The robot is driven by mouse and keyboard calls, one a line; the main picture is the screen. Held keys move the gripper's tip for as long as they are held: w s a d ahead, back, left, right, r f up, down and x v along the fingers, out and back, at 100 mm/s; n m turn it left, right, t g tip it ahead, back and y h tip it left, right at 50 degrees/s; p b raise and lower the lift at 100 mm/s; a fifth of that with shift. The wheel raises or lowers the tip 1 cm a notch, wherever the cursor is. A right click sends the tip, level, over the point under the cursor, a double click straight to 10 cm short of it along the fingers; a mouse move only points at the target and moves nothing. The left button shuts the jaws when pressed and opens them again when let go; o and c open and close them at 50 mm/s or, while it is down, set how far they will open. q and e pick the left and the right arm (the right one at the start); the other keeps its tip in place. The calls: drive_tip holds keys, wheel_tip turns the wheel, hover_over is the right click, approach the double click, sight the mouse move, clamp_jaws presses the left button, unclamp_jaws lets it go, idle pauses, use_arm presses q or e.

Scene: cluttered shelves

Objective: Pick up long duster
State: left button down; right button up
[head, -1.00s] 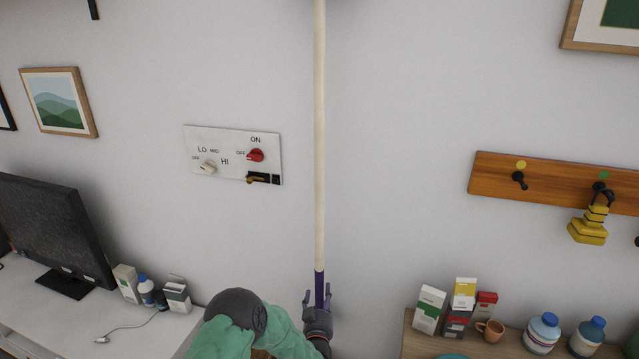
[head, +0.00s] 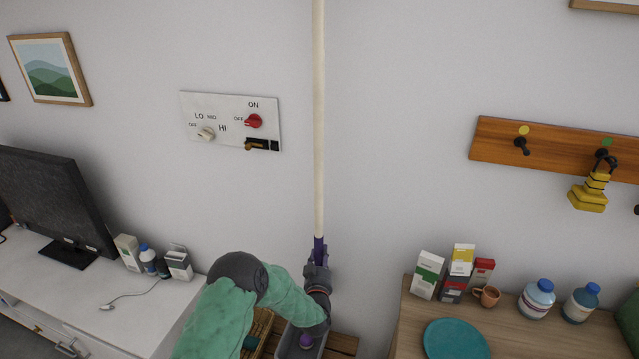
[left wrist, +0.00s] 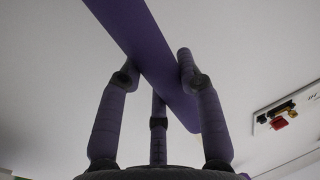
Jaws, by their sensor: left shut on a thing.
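The long duster (head: 319,130) stands upright against the pale wall, a cream pole with a purple grip at its lower end. Its top runs out of the head view. My left gripper (head: 318,257) is shut on the purple grip; the fingers partly hide it. In the left wrist view the purple grip (left wrist: 160,60) passes between the fingers of my left gripper (left wrist: 157,80). My right gripper is not in view.
A wall panel with knobs (head: 231,121) is left of the pole. A monitor (head: 55,200) stands on the left counter. A right table holds boxes, bottles, a mug (head: 487,296) and a teal plate (head: 455,340). A hook rack (head: 560,148) hangs at right.

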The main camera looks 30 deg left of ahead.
sight(321, 167)
use_arm(q)
drive_tip(key=shift+r, duration=0.15)
wheel_tip(321, 167, up, 18)
drive_tip(key=p, duration=0.5)
drive_tip(key=c, duration=1.8)
unclamp_jaws()
drive_tip(key=shift+c, duration=0.2)
clamp_jaws()
drive_tip(key=shift+r+p, duration=4.7)
drive_tip(key=shift+r, duration=2.75)
